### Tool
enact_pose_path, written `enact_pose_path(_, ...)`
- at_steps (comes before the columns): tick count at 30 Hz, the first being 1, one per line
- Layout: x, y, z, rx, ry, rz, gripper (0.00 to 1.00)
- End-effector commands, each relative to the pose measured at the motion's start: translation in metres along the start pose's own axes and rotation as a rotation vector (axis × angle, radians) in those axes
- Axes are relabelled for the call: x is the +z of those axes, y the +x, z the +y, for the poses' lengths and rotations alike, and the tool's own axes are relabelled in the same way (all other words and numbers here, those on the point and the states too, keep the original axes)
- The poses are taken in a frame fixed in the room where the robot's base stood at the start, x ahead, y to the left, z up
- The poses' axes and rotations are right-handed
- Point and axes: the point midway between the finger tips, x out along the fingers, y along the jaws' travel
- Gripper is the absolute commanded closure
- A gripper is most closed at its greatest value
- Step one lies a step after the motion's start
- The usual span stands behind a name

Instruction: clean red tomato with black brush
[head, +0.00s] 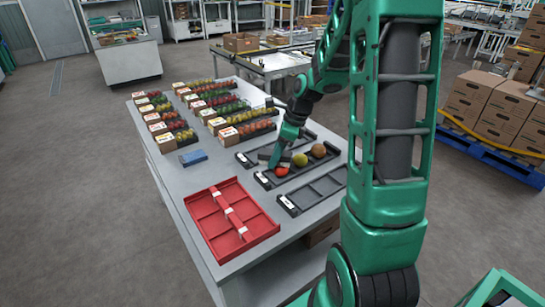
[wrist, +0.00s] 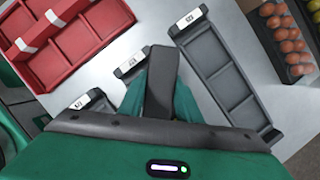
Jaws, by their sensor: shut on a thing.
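My gripper (head: 277,156) is low over the front end of the middle dark tray (head: 264,181), shut on the black brush. The brush (wrist: 161,84) shows in the wrist view as a dark block between green fingers. The red tomato (head: 282,171) lies in the front compartment of the middle tray, right by the brush; I cannot tell whether they touch. It is hidden in the wrist view. A yellow-green tomato (head: 300,160) and a brownish one (head: 318,150) lie in the compartments behind it.
Empty dark trays lie on either side, one on the left (head: 243,158) and one on the right (head: 292,207). A red divided tray (head: 262,232) is at the table's front. A blue block (head: 193,157) and several tomato punnets (head: 244,130) stand further back on the table.

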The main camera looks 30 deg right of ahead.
Motion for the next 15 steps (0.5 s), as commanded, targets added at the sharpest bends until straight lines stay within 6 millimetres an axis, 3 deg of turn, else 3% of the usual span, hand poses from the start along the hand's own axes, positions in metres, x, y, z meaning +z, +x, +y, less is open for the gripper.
enact_pose_path(15,-0.021,-0.008,0.000,0.000,0.001,-0.001,0.97)
